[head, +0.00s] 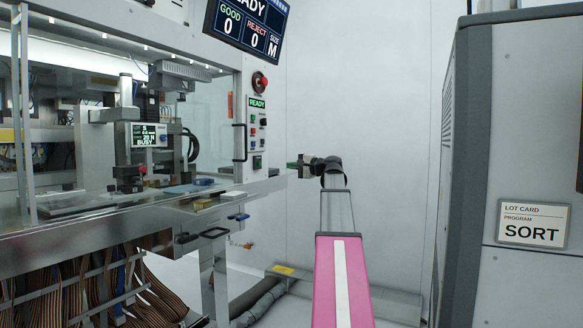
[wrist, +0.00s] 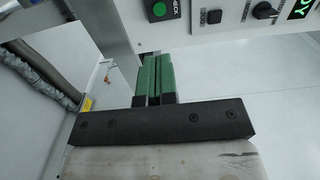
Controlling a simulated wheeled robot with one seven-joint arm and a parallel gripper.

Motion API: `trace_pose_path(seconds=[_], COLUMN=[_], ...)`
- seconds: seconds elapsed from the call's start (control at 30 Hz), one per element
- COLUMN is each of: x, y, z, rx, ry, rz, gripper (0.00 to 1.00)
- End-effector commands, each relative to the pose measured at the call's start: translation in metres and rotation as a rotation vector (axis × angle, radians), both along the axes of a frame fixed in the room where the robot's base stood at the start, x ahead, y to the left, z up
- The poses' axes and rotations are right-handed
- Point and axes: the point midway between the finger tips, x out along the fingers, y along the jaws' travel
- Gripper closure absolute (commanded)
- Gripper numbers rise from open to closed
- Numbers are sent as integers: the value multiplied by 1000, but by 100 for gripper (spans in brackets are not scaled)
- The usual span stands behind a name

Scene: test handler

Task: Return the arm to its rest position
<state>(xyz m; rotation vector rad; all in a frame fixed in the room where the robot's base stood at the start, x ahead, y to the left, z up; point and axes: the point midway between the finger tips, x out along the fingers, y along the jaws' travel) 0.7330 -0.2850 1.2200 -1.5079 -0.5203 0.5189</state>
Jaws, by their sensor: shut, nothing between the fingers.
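My gripper (head: 298,166) is at the end of my outstretched arm in the head view, close to the right side of the test handler (head: 60,240). In the wrist view my gripper (wrist: 157,72) shows two green-padded fingers side by side, shut with nothing between them. A corner of the handler's control panel (wrist: 215,15), with a green button and a black switch, lies just beyond the fingertips. A grey post (wrist: 105,35) stands to the left of the fingers.
The handler's front ledge (head: 150,215) carries small blue and brass-coloured items. A display (head: 248,25) reads good 0, reject 0. A grey cabinet (head: 515,130) with a "SORT" card (head: 532,223) stands at the right. White wall and open floor lie between.

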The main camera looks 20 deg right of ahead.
Motion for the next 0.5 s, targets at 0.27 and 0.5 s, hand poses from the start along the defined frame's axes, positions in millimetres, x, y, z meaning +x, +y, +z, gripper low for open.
trace_pose_path(seconds=[0.27, 0.5], x=[0, 2], y=[0, 7], z=[0, -14], rx=[0, -15], ry=[0, 16], rz=[0, 2], gripper=[100, 100])
